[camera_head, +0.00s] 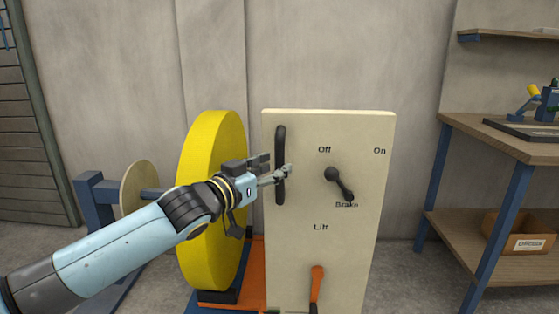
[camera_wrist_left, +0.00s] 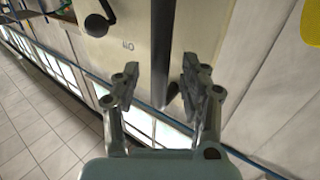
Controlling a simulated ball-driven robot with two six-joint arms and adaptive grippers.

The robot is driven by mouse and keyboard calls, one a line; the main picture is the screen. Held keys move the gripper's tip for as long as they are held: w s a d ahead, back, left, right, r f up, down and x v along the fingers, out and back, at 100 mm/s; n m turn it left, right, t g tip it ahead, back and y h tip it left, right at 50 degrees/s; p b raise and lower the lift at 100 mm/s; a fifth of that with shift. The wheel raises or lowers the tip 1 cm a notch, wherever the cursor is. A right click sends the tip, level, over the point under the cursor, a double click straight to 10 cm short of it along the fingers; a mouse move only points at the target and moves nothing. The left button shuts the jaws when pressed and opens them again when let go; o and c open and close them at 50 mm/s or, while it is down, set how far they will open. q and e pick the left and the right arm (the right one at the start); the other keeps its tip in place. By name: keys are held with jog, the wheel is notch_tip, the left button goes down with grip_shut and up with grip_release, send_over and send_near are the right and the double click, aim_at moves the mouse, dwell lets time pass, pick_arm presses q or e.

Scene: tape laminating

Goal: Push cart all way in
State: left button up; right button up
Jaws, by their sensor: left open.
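The cart shows a cream upright panel (camera_head: 310,210) with a black vertical handle (camera_head: 280,140) near its left edge. An orange lever (camera_head: 317,285) sits low on the panel, below "Lift". My left gripper (camera_head: 287,174) is at the lower half of the handle, fingers apart. In the left wrist view the handle (camera_wrist_left: 162,45) runs between the open fingers of the left gripper (camera_wrist_left: 161,84). No firm grip shows. My right gripper is out of view.
A large yellow roll (camera_head: 214,200) stands left of the panel, behind my left arm, on a blue and orange base. A blue stand with a pale disc (camera_head: 138,186) is farther left. A wooden workbench (camera_head: 500,138) with a labelled box (camera_head: 520,232) stands at right.

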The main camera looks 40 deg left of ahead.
aim_at(277, 167)
pick_arm(q)
jog(key=shift+w+f+b, duration=0.2)
jog(key=shift+w+b, duration=0.65)
jog(key=shift+w, duration=0.5)
jog(key=shift+w+r+b, duration=0.1)
jog(key=shift+r+b, duration=0.05)
jog(key=shift+b, duration=0.15)
grip_shut()
